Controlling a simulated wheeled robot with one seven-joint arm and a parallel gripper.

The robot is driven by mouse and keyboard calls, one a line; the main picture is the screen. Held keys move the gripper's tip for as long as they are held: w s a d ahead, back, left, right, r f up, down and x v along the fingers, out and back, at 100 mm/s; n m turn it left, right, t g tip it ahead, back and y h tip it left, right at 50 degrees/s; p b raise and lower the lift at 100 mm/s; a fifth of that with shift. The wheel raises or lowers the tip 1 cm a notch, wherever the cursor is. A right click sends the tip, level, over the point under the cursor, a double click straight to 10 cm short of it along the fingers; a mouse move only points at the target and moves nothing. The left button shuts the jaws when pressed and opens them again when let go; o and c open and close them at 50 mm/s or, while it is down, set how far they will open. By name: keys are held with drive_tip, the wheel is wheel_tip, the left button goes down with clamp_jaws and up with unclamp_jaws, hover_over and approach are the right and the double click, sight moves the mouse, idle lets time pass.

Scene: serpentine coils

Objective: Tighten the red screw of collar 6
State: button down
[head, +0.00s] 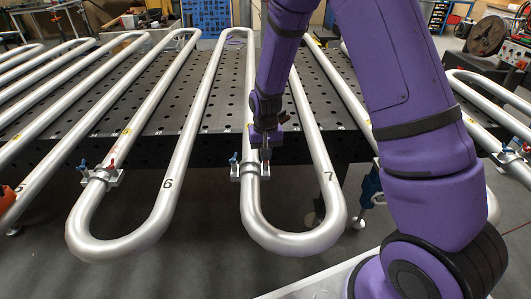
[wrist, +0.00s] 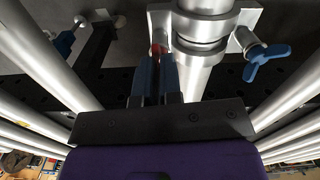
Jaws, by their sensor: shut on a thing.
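A silver collar (head: 250,170) sits around the left leg of the U-bend marked 7, and shows in the wrist view (wrist: 205,35). My gripper (head: 266,150) is above its right side, pointing down. In the wrist view my gripper (wrist: 157,62) is shut on the red screw (wrist: 156,48), of which only a little red shows between the fingers. A blue wing screw (wrist: 265,62) is on the collar's other side. Another collar (head: 101,177), with a red screw (head: 111,164) and a blue screw (head: 84,167), sits around the left leg of the U-bend marked 6.
Parallel silver coil tubes (head: 205,95) run over a black perforated table (head: 150,150), their bends hanging past its front edge. Tubes flank my gripper on both sides in the wrist view. Another collar with blue and red screws (head: 512,154) is at the far right.

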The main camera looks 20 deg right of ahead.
drive_tip(key=shift+w+r, duration=0.1)
drive_tip(key=c, duration=1.3)
unclamp_jaws()
wheel_tip(320, 180, up, 11)
drive_tip(key=shift+f, duration=0.1)
